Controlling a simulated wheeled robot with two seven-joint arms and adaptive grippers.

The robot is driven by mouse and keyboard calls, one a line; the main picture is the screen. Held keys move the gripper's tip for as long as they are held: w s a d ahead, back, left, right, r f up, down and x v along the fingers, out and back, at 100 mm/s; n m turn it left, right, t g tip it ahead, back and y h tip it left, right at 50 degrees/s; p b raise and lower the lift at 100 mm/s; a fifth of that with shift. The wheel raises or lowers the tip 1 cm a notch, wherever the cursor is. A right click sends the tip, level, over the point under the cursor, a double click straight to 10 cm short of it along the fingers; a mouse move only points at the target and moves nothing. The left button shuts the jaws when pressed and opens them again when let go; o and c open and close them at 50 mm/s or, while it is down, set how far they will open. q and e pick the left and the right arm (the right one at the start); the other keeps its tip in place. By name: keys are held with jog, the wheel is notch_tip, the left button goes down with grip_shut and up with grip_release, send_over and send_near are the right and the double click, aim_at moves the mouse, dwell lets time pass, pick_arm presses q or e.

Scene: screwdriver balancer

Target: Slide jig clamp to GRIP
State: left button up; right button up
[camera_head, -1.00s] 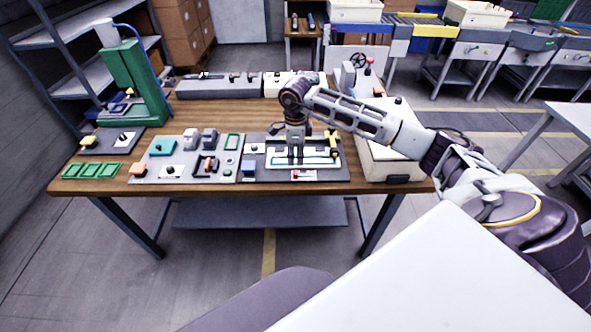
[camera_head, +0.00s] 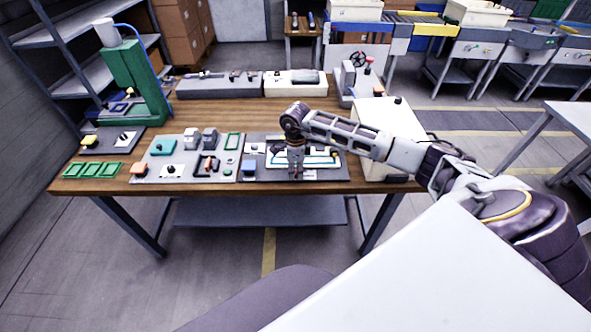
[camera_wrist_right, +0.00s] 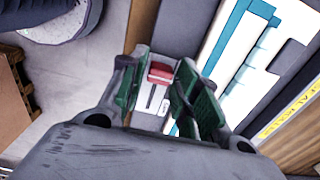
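The jig clamp's red slider knob (camera_wrist_right: 160,72) sits on a small white slotted plate (camera_wrist_right: 148,106) at the front of the dark jig board (camera_head: 335,174). In the right wrist view the knob shows in the gap between the green-padded fingers of my right gripper (camera_wrist_right: 160,84). The fingers are apart; I cannot tell whether either touches the knob. In the head view my right gripper (camera_head: 296,170) points down over the front of the board and mostly hides the clamp. My left gripper is not in view.
A grey panel (camera_head: 150,178) with switches and blocks lies left of the jig board. Green frames (camera_head: 91,170) and a green press (camera_head: 135,85) stand further left. A white box (camera_head: 375,172) stands close on the right, under my right arm.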

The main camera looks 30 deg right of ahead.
aim_at(314, 176)
jog(key=c, duration=0.6)
grip_shut()
jog(key=shift+s+d, duration=0.3)
jog(key=shift+d, duration=0.25)
jog(key=shift+s+d, duration=0.25)
jog(key=shift+d, duration=0.25)
jog(key=shift+s+d+b, duration=0.4)
jog(key=shift+s+d, duration=0.15)
jog(key=shift+d, duration=0.35)
jog(key=shift+s+d, duration=0.35)
jog(key=shift+d, duration=0.25)
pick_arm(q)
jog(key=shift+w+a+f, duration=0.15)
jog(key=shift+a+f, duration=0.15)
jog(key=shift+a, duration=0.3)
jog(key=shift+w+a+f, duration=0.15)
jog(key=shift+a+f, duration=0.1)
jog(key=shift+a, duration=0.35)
pick_arm(e)
jog(key=shift+s+d, duration=0.15)
jog(key=shift+d, duration=0.1)
jog(key=o, duration=0.6)
grip_release()
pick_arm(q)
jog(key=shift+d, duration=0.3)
pick_arm(e)
jog(key=shift+s, duration=0.15)
